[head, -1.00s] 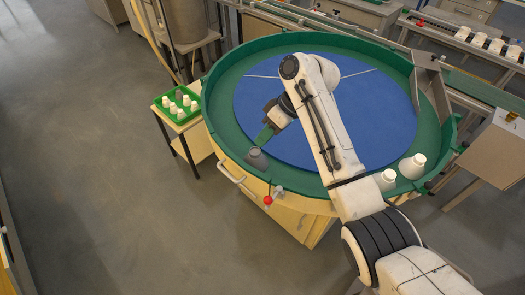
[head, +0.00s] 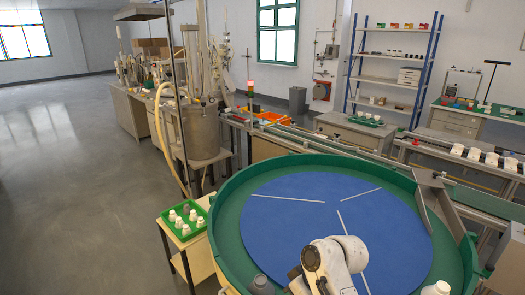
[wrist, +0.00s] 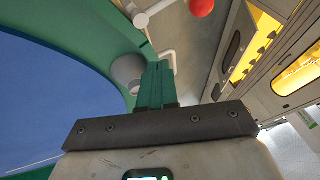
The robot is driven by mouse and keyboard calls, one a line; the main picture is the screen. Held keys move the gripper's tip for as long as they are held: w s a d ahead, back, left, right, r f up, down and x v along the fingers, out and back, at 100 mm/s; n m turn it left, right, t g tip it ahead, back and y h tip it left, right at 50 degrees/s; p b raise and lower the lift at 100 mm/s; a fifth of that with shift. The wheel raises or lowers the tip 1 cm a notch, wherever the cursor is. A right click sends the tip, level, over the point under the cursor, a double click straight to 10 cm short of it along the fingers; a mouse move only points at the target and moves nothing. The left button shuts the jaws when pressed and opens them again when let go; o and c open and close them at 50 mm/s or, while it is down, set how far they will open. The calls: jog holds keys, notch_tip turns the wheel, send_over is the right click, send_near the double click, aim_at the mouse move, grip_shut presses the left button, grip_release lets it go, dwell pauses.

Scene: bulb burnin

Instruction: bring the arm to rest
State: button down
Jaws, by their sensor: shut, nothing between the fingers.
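My gripper (wrist: 156,84) shows in the wrist view as two green fingers, shut together with nothing between them. A grey cup-like piece (wrist: 127,69) lies just left of the fingertips in that view; whether they touch I cannot tell. In the head view my arm's white joint is at the bottom, over the near part of the blue disc (head: 290,215); the gripper itself is hidden or out of frame there. The grey piece (head: 261,286) shows at the bottom edge, left of the arm.
A green rim (head: 228,205) rings the disc. A white cup (head: 437,288) stands at its near right. A green tray (head: 205,230) of white pieces sits on a side table at left. A conveyor runs behind. The floor at left is clear.

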jog(key=s+d+f+m+t+h, duration=0.25)
jog(key=s+d+f+m, duration=0.2)
jog(key=s+d, duration=0.55)
jog(key=s+d+r+m+t+h, duration=0.1)
jog(key=s+d+r+m+h, duration=0.1)
jog(key=s+d, duration=0.45)
jog(key=s+d+r+m+t+h, duration=0.15)
jog(key=s+d, duration=0.25)
jog(key=s, duration=0.5)
jog(key=s+f+g, duration=0.4)
jog(key=s+f, duration=0.2)
jog(key=s, duration=0.3)
jog(key=shift+s+d+f+m+g, duration=0.2)
jog(key=shift+d+f+m+g, duration=0.2)
jog(key=shift+d, duration=0.05)
